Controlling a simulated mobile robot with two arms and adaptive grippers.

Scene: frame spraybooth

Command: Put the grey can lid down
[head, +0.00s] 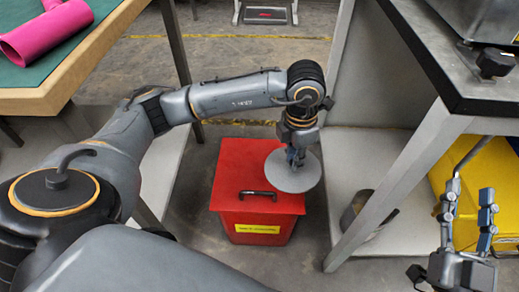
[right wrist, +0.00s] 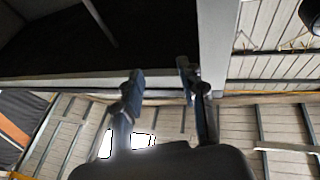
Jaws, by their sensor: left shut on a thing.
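The grey can lid (head: 290,176) is a flat round disc. My left gripper (head: 295,158) is shut on it from above and holds it over the right part of a red bin (head: 232,183). The lid covers part of the bin's top and right edge. I cannot tell how high above the bin the lid is. My right gripper (head: 466,215) is open and empty at the lower right. Its two fingers also show apart in the right wrist view (right wrist: 160,90), with nothing between them.
A table with a green top (head: 105,20) and a pink roll (head: 45,35) stands at the left. A dark-topped bench (head: 440,60) stands at the right, its grey leg near the bin. A yellow container (head: 480,180) is behind my right gripper. Concrete floor shows around the bin.

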